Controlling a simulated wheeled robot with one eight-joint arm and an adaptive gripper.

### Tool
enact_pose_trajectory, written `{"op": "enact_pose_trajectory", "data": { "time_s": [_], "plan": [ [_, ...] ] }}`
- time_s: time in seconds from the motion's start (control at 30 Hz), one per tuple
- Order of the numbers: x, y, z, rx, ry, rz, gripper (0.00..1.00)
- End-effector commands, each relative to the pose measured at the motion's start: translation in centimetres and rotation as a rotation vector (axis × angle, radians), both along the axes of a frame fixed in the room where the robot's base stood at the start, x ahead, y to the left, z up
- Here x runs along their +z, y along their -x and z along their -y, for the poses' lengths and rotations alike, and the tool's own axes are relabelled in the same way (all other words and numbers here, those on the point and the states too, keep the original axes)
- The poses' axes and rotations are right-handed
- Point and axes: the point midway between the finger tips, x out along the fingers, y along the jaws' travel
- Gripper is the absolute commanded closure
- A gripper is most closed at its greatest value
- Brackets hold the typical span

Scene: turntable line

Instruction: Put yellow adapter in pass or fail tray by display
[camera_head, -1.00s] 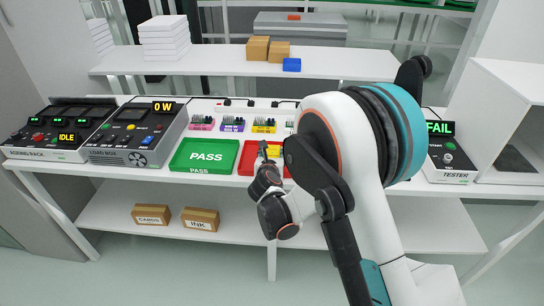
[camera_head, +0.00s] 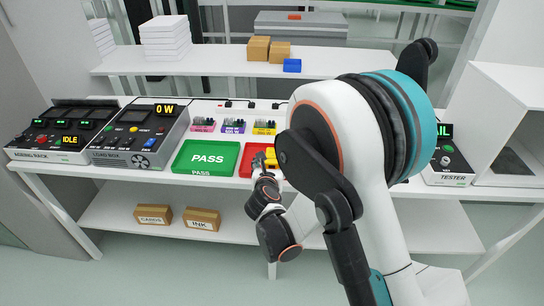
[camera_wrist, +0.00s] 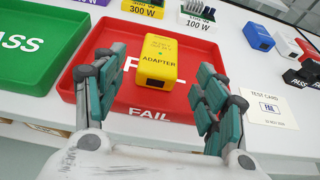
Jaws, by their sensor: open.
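The yellow adapter (camera_wrist: 151,62) lies in the red FAIL tray (camera_wrist: 90,68), its label facing up in the wrist view. My gripper (camera_wrist: 162,75) is open, with one finger on each side of the adapter and visible gaps between; nothing is held. In the head view the adapter (camera_head: 271,155) shows in the red tray (camera_head: 248,158), partly behind my gripper (camera_head: 262,168). The green PASS tray (camera_head: 207,158) is to its left and empty. The tester display (camera_head: 444,130) is partly hidden by my arm; only "IL" of its text shows.
A load box (camera_head: 138,135) and ageing rack (camera_head: 62,135) stand at the left. Small coloured wattage holders (camera_head: 233,126) stand behind the trays. A test card (camera_wrist: 268,108) lies right of the red tray. A blue adapter (camera_wrist: 257,38) is farther back.

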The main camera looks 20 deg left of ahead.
Motion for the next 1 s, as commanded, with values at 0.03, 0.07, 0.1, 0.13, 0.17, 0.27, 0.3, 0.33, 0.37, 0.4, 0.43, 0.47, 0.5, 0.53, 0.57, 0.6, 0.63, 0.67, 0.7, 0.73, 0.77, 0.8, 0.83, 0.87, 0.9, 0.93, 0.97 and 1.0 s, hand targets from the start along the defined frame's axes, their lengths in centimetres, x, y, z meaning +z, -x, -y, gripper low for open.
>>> {"op": "enact_pose_trajectory", "data": {
  "time_s": [0.03, 0.07, 0.1, 0.13, 0.17, 0.27, 0.3, 0.33, 0.37, 0.4, 0.43, 0.47, 0.5, 0.53, 0.57, 0.6, 0.63, 0.67, 0.7, 0.73, 0.77, 0.8, 0.83, 0.87, 0.9, 0.93, 0.97, 1.0],
  "plan": [
    [0.7, 1.0, 0.2, 0.002, 0.001, 0.0, 0.34],
    [0.8, 1.5, 0.3, 0.002, 0.001, 0.0, 0.34],
    [1.1, 2.2, 0.4, 0.003, 0.001, 0.001, 0.34],
    [1.2, 2.6, 0.5, 0.002, 0.0, 0.001, 0.34],
    [1.4, 3.0, 0.7, 0.002, 0.0, 0.001, 0.34],
    [1.6, 4.0, 1.0, 0.0, 0.001, 0.0, 0.34],
    [1.7, 4.3, 1.0, 0.0, 0.001, 0.0, 0.34],
    [1.8, 4.5, 1.1, 0.0, 0.001, 0.0, 0.34],
    [1.8, 4.7, 1.1, 0.0, 0.001, 0.0, 0.34],
    [1.8, 4.8, 1.2, 0.0, 0.001, 0.0, 0.34],
    [1.8, 4.9, 1.2, 0.0, 0.001, 0.0, 0.34],
    [1.8, 4.9, 1.2, 0.0, 0.001, 0.001, 0.34],
    [1.8, 4.9, 1.2, 0.0, 0.001, 0.001, 0.34],
    [1.8, 4.9, 1.2, 0.0, 0.001, 0.001, 0.34],
    [1.8, 4.9, 1.2, 0.0, 0.001, 0.001, 0.34],
    [1.8, 4.9, 1.2, 0.0, 0.001, 0.001, 0.34],
    [1.8, 4.9, 1.2, 0.0, 0.001, 0.001, 0.34],
    [1.8, 4.9, 1.2, 0.0, 0.001, 0.001, 0.34],
    [1.8, 4.9, 1.2, 0.0, 0.001, 0.001, 0.34],
    [1.8, 4.9, 1.2, -0.001, 0.0, 0.0, 0.34],
    [1.9, 4.8, 1.3, -0.002, -0.003, -0.002, 0.34],
    [2.1, 4.7, 1.6, -0.01, -0.012, -0.006, 0.34],
    [2.3, 4.4, 1.9, -0.019, -0.025, -0.013, 0.34],
    [2.7, 4.1, 2.4, -0.032, -0.041, -0.021, 0.34],
    [3.3, 3.6, 3.2, -0.056, -0.076, -0.039, 0.34],
    [3.9, 3.1, 4.1, -0.08, -0.108, -0.056, 0.34],
    [4.6, 2.5, 5.1, -0.108, -0.147, -0.075, 0.34],
    [5.7, 1.7, 6.7, -0.153, -0.21, -0.104, 0.34]
  ]
}}
